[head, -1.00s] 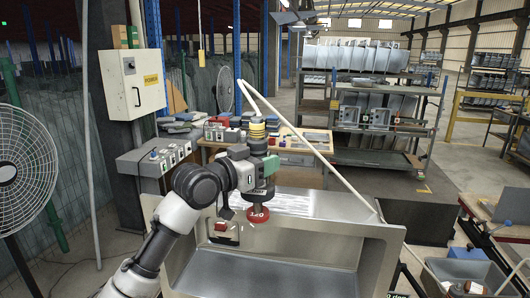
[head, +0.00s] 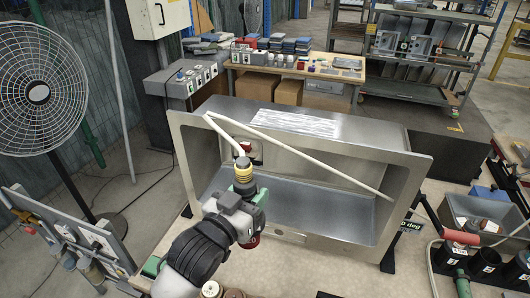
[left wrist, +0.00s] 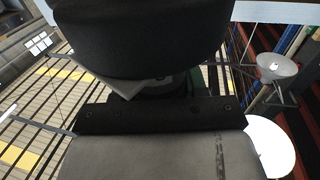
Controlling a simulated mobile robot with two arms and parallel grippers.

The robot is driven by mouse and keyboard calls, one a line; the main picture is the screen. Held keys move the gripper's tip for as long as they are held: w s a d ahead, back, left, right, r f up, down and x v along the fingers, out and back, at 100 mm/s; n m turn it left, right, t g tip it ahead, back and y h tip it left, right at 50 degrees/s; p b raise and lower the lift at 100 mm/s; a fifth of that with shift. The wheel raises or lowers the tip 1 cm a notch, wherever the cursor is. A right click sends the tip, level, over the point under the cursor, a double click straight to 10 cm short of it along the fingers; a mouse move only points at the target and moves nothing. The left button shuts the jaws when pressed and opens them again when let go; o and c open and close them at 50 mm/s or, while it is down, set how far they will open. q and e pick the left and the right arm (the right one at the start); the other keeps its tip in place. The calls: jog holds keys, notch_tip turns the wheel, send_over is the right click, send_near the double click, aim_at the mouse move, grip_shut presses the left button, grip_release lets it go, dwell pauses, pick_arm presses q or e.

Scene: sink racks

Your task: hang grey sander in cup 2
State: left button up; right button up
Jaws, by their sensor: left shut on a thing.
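My left gripper (head: 243,200) is shut on the sander (head: 243,172), gripping it around the middle. The sander has a yellow-and-black banded top and a red lower part; its body is largely hidden by my wrist. A pale hose (head: 300,151) runs from its top up to a bend and down to the right. The sander is in front of the open metal sink box. Black cups (head: 486,261) with white labels stand at the lower right, well apart from the gripper; I cannot read their numbers surely. In the left wrist view a dark body fills the top.
The metal sink box (head: 408,172) stands in the middle, with the hose across its opening. A tool with a red part (head: 460,237) sits by the left cup. A grey bin (head: 462,208) is behind the cups. A fan (head: 38,92) and a tool panel (head: 70,240) are at left.

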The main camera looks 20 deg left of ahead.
pick_arm(q)
jog(key=s+a+f+n+y, duration=0.2)
jog(key=s+f+y, duration=0.1)
jog(key=s+f, duration=0.5)
jog(key=shift+s+f+y, duration=0.3)
jog(key=shift+s+y, duration=0.1)
jog(key=shift+s, duration=0.1)
jog(key=shift+w, duration=0.1)
